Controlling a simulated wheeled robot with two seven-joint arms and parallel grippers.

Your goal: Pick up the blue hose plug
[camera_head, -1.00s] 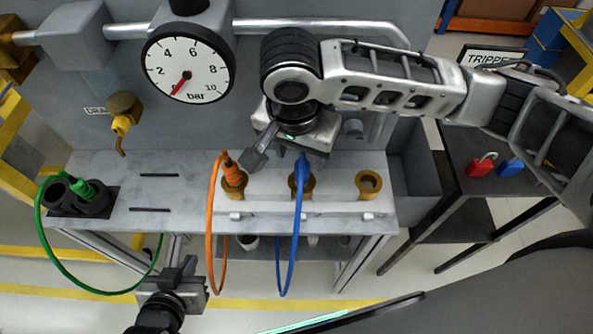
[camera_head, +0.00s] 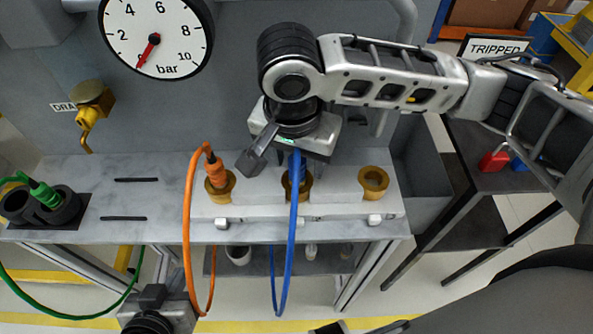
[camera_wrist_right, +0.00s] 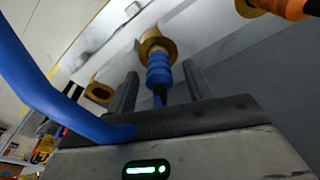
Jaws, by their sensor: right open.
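The blue hose plug (camera_head: 297,172) stands in the middle brass socket (camera_head: 290,195) on the white block, with its blue hose (camera_head: 275,295) looping down over the front edge. The plug also shows in the right wrist view (camera_wrist_right: 159,72), below its brass socket. My right gripper (camera_wrist_right: 159,80) is open, with one dark finger on each side of the plug and visible space between them. In the head view its body hides the plug's top. My left gripper (camera_head: 160,298) is low at the left, in front of the bench; its jaw state is unclear.
An orange plug (camera_head: 215,172) sits in the left socket; its hose hangs over the bench front. The right socket (camera_head: 373,180) is empty. A green plug (camera_head: 45,194) sits in a dark holder at far left. A grey wall with a pressure gauge (camera_head: 155,38) stands behind.

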